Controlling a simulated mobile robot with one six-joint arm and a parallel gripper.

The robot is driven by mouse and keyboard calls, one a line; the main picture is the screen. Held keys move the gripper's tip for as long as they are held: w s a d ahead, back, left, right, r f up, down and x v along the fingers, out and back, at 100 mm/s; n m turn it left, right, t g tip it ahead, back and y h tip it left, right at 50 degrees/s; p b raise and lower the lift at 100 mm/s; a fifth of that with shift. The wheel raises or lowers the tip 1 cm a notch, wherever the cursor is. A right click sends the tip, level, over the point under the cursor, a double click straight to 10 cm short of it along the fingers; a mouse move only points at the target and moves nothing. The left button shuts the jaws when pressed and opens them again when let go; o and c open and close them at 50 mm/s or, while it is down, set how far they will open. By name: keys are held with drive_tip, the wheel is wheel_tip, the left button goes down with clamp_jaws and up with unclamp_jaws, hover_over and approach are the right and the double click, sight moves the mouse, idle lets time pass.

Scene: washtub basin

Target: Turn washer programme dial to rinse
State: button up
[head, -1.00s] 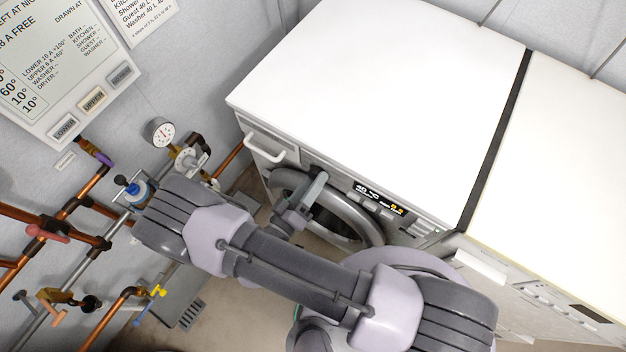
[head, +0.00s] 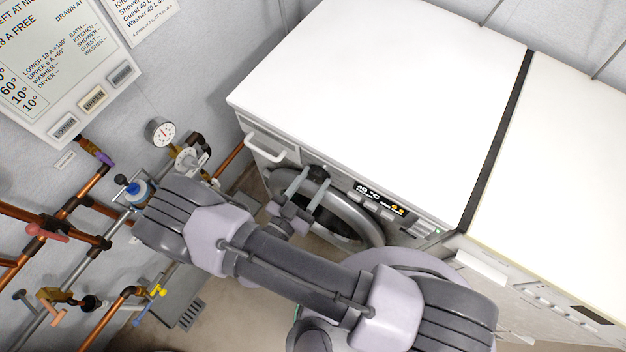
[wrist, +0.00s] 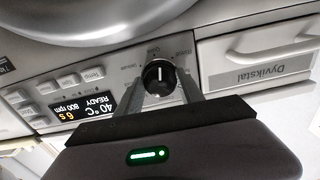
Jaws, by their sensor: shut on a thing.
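The washer programme dial (wrist: 158,77) is a black round knob with a pale pointer mark, on the washer's front panel. In the wrist view it sits between the two grey fingers of my gripper (wrist: 163,84), which is shut on it. The mark points roughly toward the top of that picture. The washer (head: 380,75) is white on top.
A drawer labelled Dyvikstal (wrist: 258,78) is on the dial's other side. Pipes and valves (head: 80,235) fill the left wall. A second white appliance (head: 560,150) stands right.

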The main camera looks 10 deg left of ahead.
drive_tip(key=m, duration=0.6)
idle(0.6)
drive_tip(key=o, duration=1.4)
drive_tip(key=shift+a, duration=0.1)
drive_tip(key=p+v, duration=0.2)
drive_tip(key=v, duration=1.5)
drive_tip(key=shift+s+a+p, duration=0.1)
drive_tip(key=shift+s+p, duration=0.1)
drive_tip(key=shift+p, duration=0.15)
